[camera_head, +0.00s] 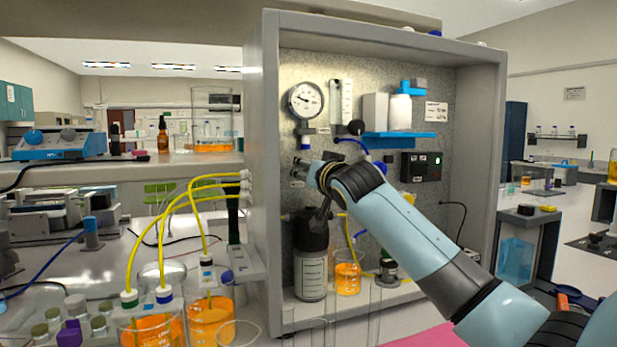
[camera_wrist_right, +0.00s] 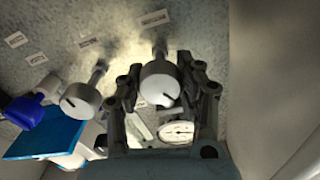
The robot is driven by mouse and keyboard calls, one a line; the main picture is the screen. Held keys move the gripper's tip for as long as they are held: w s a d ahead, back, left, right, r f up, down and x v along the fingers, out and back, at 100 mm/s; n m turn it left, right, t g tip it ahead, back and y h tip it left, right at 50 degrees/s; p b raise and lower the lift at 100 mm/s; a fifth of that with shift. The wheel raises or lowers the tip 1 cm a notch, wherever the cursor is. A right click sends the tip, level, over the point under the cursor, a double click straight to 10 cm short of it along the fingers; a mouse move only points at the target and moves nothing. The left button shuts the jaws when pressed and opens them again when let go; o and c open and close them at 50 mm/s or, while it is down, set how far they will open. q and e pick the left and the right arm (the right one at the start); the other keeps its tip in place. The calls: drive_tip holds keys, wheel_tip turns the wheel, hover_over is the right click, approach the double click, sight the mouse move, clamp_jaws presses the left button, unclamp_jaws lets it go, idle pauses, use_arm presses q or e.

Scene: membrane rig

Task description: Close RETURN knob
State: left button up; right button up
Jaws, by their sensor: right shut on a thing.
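In the right wrist view, a pale grey round knob (camera_wrist_right: 160,84) with a dark pointer mark sits on a stem from the speckled panel. My right gripper (camera_wrist_right: 161,72) has a finger on either side of this knob and is shut on it. A second similar knob (camera_wrist_right: 80,101) stands to the left, apart from the fingers. A label (camera_wrist_right: 155,18) is by the held knob's stem, but I cannot read it. In the head view, my right gripper (camera_head: 322,174) is against the left part of the panel and hides the held knob. My left gripper is not in view.
The grey cabinet (camera_head: 264,200) frames the panel. A pressure gauge (camera_head: 307,99) is above the gripper and a blue shelf (camera_head: 400,145) to its right. Below are a dark-capped bottle (camera_head: 311,272) and a beaker of orange liquid (camera_head: 348,277). Yellow tubes (camera_head: 180,200) run left.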

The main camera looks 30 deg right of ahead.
drive_tip(key=m+b, duration=0.1)
drive_tip(key=m, duration=0.2)
drive_tip(key=m+b, duration=0.1)
drive_tip(key=m, duration=0.1)
drive_tip(key=shift+f+m, duration=0.2)
drive_tip(key=shift+m, duration=0.5)
drive_tip(key=o, duration=1.2)
drive_tip(key=shift+r, duration=0.1)
drive_tip(key=v, duration=1.2)
